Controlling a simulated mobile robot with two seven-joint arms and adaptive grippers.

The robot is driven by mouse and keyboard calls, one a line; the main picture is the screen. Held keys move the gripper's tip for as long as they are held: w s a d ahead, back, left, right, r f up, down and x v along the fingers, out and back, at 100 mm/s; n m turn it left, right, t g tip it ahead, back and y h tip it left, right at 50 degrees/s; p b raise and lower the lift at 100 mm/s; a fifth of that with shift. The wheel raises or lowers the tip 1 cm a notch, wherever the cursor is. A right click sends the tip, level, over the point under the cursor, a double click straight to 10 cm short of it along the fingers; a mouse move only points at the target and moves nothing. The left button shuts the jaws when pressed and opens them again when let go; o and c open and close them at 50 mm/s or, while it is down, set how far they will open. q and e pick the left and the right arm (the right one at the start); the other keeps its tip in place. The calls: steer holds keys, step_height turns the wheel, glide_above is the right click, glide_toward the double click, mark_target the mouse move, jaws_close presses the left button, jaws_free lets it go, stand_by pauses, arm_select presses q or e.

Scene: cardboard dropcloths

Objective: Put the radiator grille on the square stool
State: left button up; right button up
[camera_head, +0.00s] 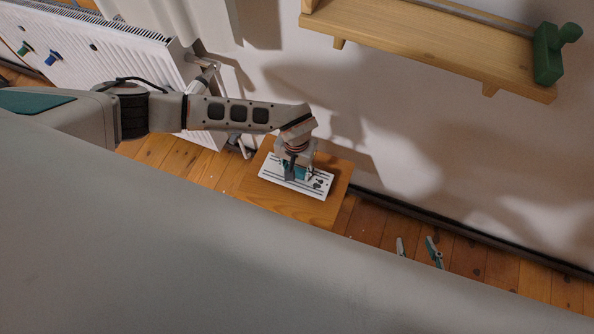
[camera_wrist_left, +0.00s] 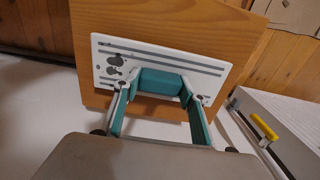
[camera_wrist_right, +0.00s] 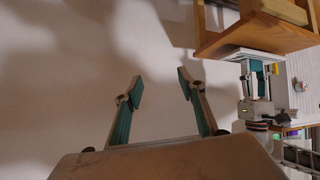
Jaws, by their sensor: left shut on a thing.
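The radiator grille (camera_head: 318,185) is a white slotted plate with a teal block on its face. It lies over the top of the wooden square stool (camera_head: 285,206); whether a small gap stays beneath it I cannot tell. My left gripper (camera_head: 299,174) is shut on the grille's teal block (camera_wrist_left: 160,82), with one finger at each side. In the left wrist view the grille (camera_wrist_left: 208,66) is within the stool top's outline (camera_wrist_left: 150,25) at its near part. My right gripper (camera_head: 418,250) is open and empty, off to the right; its spread fingers show in the right wrist view (camera_wrist_right: 160,88).
A white radiator (camera_head: 120,50) with coloured knobs stands at the left. A wooden shelf (camera_head: 430,40) with a green object (camera_head: 548,55) is on the wall. My grey body covers the lower picture. Plank floor (camera_head: 375,222) shows right of the stool.

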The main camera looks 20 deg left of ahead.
arm_select(q)
steer(key=shift+s+f, duration=0.2)
steer(key=shift+f, duration=0.85)
steer(key=shift+w+f, duration=0.1)
steer(key=o, duration=1.1)
steer(key=shift+o, duration=0.2)
